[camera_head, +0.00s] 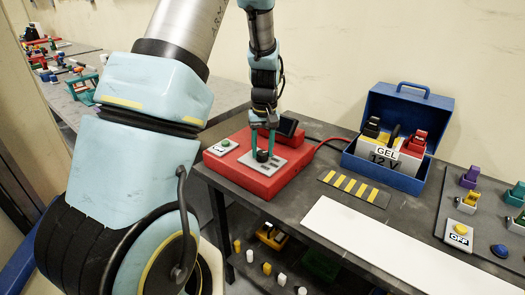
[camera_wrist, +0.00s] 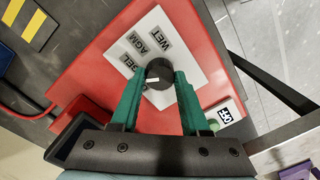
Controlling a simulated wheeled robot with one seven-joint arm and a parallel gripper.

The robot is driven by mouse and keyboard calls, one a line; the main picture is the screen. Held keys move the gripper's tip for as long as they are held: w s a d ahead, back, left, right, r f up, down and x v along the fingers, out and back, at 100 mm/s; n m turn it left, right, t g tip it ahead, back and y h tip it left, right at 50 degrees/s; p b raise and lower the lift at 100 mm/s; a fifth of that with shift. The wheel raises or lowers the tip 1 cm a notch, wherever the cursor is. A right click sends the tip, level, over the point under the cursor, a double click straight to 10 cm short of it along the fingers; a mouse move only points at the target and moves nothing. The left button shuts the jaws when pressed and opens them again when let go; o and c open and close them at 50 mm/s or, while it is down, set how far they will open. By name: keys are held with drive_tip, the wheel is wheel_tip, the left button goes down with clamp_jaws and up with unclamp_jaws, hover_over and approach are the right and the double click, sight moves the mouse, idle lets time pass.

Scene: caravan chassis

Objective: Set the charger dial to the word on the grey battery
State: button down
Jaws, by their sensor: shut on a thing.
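The red charger (camera_head: 245,180) lies on the dark bench with a grey plate on top. Its round black dial (camera_wrist: 160,73) stands on the white plate printed WET, AGM and GEL. A white mark on the dial points left in the wrist view, close to GEL but slightly below that word; exact alignment is hard to tell. My gripper (camera_head: 263,142) reaches down from above, and its green fingers (camera_wrist: 155,85) are shut on the dial from both sides. The grey battery (camera_head: 388,157), labelled GEL 12 V, sits in the open blue box (camera_head: 381,176).
A red cable runs to the blue box. A yellow-striped plate (camera_head: 353,188) and a white strip (camera_head: 375,240) lie in front. Another switch board (camera_head: 470,225) is at right.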

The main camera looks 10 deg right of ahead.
sight(264, 153)
drive_tip(key=shift+m, duration=1.2)
drive_tip(key=shift+c, duration=1.9)
unclamp_jaws()
wheel_tip(264, 153, up, 11)
drive_tip(key=b, duration=0.2)
drive_tip(key=shift+d, duration=0.2)
